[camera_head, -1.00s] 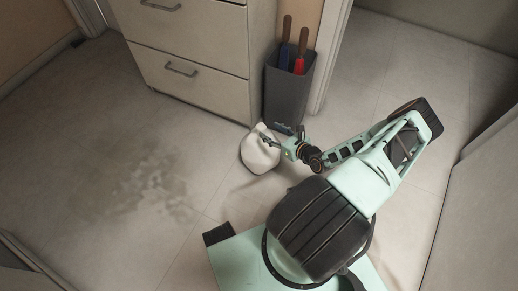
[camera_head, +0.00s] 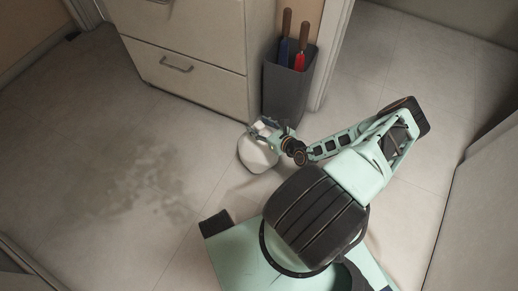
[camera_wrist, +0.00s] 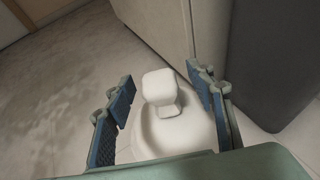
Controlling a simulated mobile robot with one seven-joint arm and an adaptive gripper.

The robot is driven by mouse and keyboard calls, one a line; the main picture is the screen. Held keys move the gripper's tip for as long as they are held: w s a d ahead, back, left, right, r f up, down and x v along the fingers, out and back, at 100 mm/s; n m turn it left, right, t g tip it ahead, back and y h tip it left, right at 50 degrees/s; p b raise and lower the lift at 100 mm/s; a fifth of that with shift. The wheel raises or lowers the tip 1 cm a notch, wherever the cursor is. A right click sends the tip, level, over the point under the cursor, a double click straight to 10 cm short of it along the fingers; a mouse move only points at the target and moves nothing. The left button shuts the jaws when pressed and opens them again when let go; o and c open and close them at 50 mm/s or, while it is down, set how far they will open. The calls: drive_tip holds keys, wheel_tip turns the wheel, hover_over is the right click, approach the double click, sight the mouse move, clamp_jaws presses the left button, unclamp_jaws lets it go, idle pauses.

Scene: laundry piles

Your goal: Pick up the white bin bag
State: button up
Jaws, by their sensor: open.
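The white bin bag (camera_head: 257,154) stands on the floor in front of the drawer cabinet's right corner. In the wrist view the bag (camera_wrist: 180,130) shows a rounded body with a narrower knotted top. My gripper (camera_head: 266,129) is at the bag's top in the head view. In the wrist view my gripper (camera_wrist: 160,104) is open, with one blue-padded finger on each side of the knot. Gaps show between the pads and the knot. The bag's lower part is hidden by my gripper in the wrist view.
A dark grey bin (camera_head: 287,88) holding tools with a red and a blue part stands just behind the bag. The drawer cabinet (camera_head: 190,60) is behind and left. The floor (camera_head: 110,150) to the left is clear, with a dark stain.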

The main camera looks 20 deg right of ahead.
drive_tip(key=shift+c, duration=0.3)
clamp_jaws()
drive_tip(key=shift+r, duration=0.1)
